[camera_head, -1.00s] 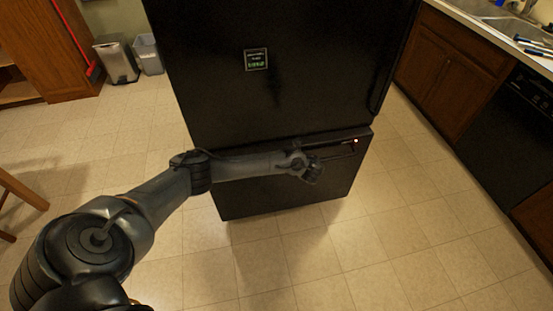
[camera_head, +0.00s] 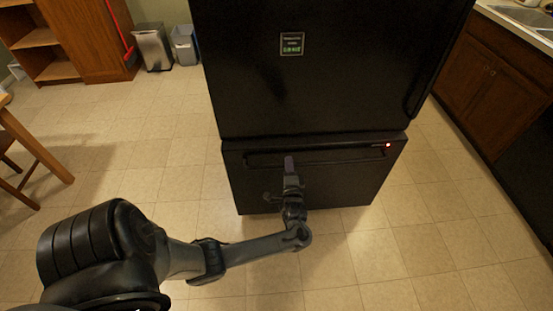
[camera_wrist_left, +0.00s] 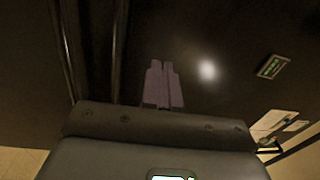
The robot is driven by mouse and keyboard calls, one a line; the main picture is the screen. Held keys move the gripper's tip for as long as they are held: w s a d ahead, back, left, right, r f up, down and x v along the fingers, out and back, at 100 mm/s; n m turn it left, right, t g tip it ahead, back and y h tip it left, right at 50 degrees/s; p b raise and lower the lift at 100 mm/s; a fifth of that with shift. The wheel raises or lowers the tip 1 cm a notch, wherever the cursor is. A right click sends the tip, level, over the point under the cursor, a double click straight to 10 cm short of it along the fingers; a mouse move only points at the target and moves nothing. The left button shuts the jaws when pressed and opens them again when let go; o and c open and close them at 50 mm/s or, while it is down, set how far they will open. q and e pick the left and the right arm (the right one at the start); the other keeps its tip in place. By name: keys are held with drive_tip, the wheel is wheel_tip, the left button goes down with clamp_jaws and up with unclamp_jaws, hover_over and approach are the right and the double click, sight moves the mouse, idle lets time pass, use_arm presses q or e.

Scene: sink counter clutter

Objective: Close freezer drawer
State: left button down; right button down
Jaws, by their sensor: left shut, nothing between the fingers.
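The black freezer drawer (camera_head: 345,183) is the lower part of the black fridge. Its front looks about in line with the fridge door above, and I cannot tell whether a small gap is left. A long bar handle (camera_head: 340,155) runs across its top. My left gripper (camera_head: 289,163) is in front of the drawer at handle height, left of the middle. Its fingers are together and empty, and they also show in the left wrist view (camera_wrist_left: 163,82) against the dark front. Whether they touch it is unclear. My right gripper is not in view.
The fridge door (camera_head: 310,85) with a small label stands above the drawer. Wooden cabinets and a sink counter (camera_head: 495,85) are on the right. Two bins (camera_head: 154,47) and a wooden chair or table (camera_head: 35,150) are on the left. The tiled floor in front is clear.

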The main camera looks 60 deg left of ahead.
use_arm(q)
drive_tip(key=s+d+f, duration=0.1)
drive_tip(key=s+f, duration=0.3)
drive_tip(key=f, duration=0.2)
drive_tip(key=h+b, duration=0.1)
drive_tip(key=b, duration=0.4)
approach(276, 147)
drive_tip(key=shift+m, duration=0.3)
drive_tip(key=x, duration=0.6)
drive_tip(key=shift+w+a+f, duration=0.1)
drive_tip(key=shift+w+a, duration=0.15)
